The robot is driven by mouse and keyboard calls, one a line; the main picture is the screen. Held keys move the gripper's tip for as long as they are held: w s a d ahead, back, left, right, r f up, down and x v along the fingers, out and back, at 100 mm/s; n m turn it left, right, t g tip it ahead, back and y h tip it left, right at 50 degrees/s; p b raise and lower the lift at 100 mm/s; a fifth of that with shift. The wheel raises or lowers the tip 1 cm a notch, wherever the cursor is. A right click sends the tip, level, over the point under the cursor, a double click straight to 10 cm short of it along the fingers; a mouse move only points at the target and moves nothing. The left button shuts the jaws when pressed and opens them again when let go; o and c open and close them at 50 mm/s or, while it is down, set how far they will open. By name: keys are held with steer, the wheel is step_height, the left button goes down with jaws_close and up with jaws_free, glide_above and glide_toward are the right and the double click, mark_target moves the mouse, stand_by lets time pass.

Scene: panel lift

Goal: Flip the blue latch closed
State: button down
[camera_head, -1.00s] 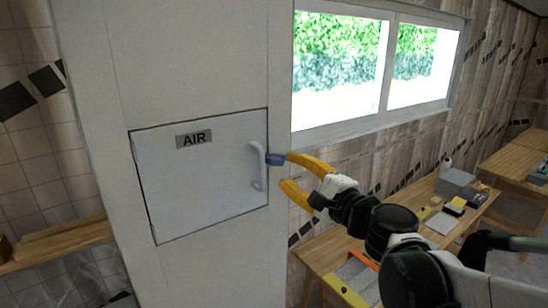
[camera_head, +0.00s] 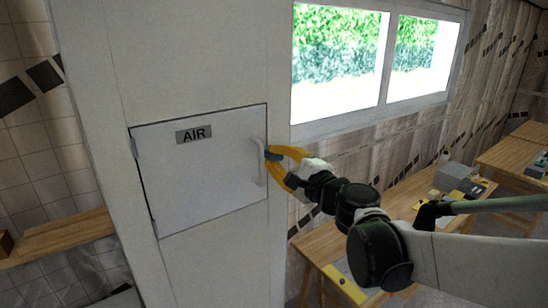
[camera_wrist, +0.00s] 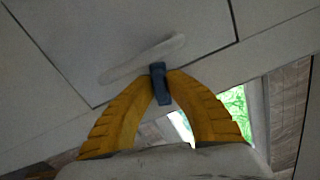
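A small blue latch (camera_head: 272,156) sits at the right edge of the white panel door (camera_head: 215,190) marked AIR, beside the door's white handle (camera_head: 259,163). My gripper (camera_head: 270,157) has two yellow fingers, with their tips drawn together at the latch. In the wrist view the latch (camera_wrist: 160,88) stands between the two fingertips (camera_wrist: 163,78), which appear to press on it from both sides. The white handle (camera_wrist: 142,60) lies just beyond the tips. The door looks flush with its frame. Part of the latch is hidden by the fingers in the head view.
A window (camera_head: 378,70) is in the wall to the right of the panel. Wooden tables (camera_head: 318,250) with several items stand at the right, below my arm. A wooden shelf (camera_head: 60,238) is at the lower left.

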steer(key=shift+f+n+b, duration=0.5)
steer(key=shift+n+b, duration=0.3)
steer(key=shift+b, duration=0.1)
steer(key=shift+s+n+b, duration=0.1)
steer(key=shift+n+b, duration=0.45)
steer(key=shift+n, duration=0.35)
steer(key=c, duration=1.4)
jaws_free()
steer(key=shift+a, duration=0.1)
steer(key=v, duration=1.2)
